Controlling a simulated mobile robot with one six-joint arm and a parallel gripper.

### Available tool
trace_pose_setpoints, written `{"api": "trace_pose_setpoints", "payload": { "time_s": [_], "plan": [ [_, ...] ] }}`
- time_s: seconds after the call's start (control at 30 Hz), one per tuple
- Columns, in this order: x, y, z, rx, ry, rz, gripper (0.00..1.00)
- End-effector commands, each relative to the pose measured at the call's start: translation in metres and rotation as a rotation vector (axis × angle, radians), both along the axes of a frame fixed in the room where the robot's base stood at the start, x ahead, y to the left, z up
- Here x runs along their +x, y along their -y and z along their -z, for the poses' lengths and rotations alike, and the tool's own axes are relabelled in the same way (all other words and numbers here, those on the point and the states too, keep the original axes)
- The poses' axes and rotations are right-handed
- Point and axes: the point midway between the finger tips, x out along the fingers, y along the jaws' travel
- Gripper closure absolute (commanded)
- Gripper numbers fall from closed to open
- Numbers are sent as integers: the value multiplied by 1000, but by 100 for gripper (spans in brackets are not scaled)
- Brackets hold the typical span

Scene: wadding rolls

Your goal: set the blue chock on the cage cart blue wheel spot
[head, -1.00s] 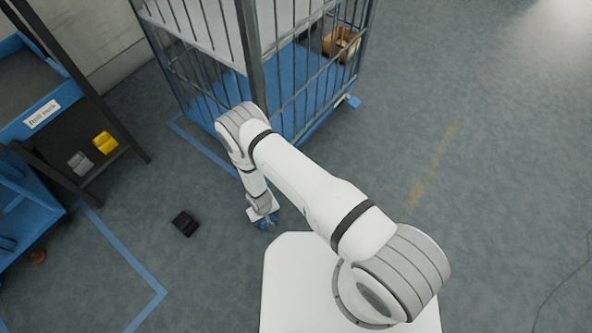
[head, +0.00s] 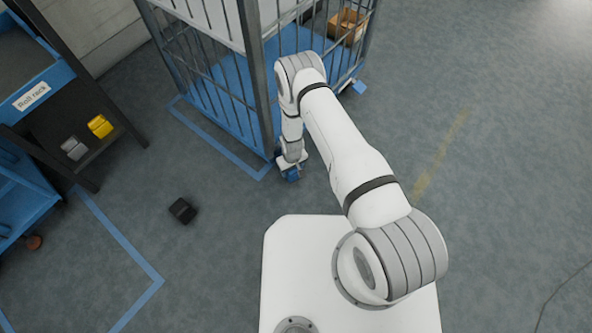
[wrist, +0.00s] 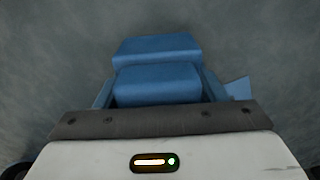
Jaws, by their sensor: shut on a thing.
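My gripper (head: 291,170) is low over the floor beside the near corner post of the cage cart (head: 256,95). It is shut on the blue chock (wrist: 157,82), which fills the space between the fingers in the wrist view as a stepped blue block. In the head view only a little blue shows under the gripper, and I cannot tell whether the chock touches the floor. A blue wheel (head: 359,87) shows at the cart's right corner. The wheel at the near corner is hidden or not distinct, and I cannot make out a marked wheel spot.
A black block (head: 182,210) lies on the open floor to the left. The roll rack (head: 75,115) at left holds a yellow chock (head: 100,126) and a grey chock (head: 74,148). Blue tape (head: 215,142) runs beside the cart. Floor right of the cart is clear.

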Motion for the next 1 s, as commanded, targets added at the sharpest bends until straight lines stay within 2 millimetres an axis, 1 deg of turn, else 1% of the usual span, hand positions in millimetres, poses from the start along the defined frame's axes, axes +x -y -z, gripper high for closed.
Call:
{"api": "trace_pose_setpoints", "payload": {
  "time_s": [0.2, 0.3, 0.4, 0.67, 0.83, 0.87, 1.0],
  "plan": [
    [15, 12, 1, 1, 2, 4, 71],
    [13, 12, 22, -1, -2, 1, 71],
    [13, 12, 35, 0, -1, 1, 71],
    [14, 12, 34, 0, 0, 3, 71],
    [14, 12, 40, 0, 0, 3, 71],
    [14, 12, 38, 0, -1, 3, 34],
    [13, 12, 38, 0, -1, 4, 23]
  ]
}}
